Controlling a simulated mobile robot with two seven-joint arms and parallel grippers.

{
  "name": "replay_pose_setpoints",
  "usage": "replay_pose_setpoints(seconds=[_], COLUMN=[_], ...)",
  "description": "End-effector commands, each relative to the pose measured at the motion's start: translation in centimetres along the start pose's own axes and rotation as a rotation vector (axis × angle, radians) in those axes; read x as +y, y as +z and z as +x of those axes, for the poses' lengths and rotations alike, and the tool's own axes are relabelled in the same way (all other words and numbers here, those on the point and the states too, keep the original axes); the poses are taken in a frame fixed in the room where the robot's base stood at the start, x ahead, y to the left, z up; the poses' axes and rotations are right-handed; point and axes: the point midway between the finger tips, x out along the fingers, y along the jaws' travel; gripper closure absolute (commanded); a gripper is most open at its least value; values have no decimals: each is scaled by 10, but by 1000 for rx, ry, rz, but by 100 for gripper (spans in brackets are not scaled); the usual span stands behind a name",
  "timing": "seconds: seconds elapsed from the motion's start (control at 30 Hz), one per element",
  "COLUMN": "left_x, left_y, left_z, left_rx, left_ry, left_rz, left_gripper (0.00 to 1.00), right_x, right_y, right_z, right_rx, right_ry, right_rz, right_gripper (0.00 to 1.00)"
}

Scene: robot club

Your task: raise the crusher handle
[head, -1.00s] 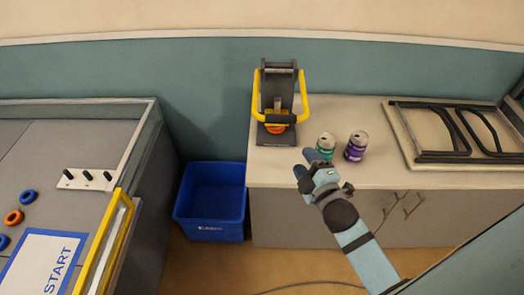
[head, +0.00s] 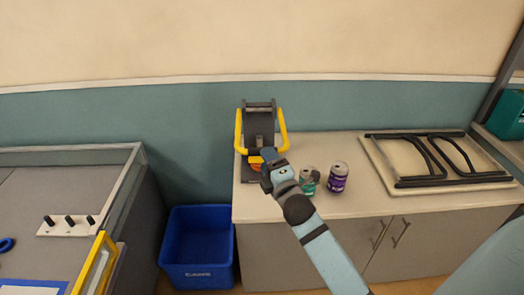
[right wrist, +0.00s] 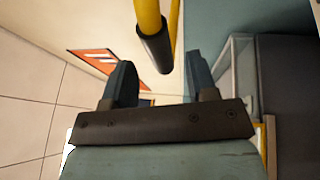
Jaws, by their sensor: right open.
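The can crusher (head: 259,118) stands at the left end of the counter, a dark upright frame with a yellow U-shaped handle (head: 239,132). The handle is low, its sides running down in front of the frame. My right gripper (head: 265,160) is open at the front of the crusher and covers part of its lower front. In the right wrist view, the handle's black grip (right wrist: 154,50) lies just ahead of the gap between my two open fingers (right wrist: 160,82); contact is not visible. My left gripper is not in view.
A green can (head: 309,181) and a purple can (head: 338,178) stand on the counter (head: 350,208) right of my gripper. A folded black metal frame (head: 440,182) lies further right. A blue bin (head: 197,250) stands on the floor, left of the counter.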

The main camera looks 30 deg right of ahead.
Motion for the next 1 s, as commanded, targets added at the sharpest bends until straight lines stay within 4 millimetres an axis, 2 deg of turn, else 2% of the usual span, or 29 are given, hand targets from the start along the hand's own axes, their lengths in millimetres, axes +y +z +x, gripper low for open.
replay_pose_setpoints(seconds=[0.1, 0.23, 0.6, 0.63, 0.8, 0.87, 1.0], left_x=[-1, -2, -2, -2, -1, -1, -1], left_y=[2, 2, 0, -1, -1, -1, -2], left_z=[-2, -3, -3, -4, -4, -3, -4], left_rx=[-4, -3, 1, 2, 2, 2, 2], left_ry=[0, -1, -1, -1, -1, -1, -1], left_rz=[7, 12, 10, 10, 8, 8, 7], left_gripper=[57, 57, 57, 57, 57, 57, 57], right_x=[1, 0, 0, 0, 0, 0, 0], right_y=[0, 0, 0, 0, 0, 0, 0], right_z=[20, 33, 39, 39, 39, 39, 39], right_rx=[0, 0, 0, 0, 0, 0, 0], right_ry=[1, 0, 0, 0, 0, 0, -1], right_rz=[-1, 0, 1, 1, 1, 1, 1], right_gripper=[47, 47, 47, 50, 89, 100, 100])
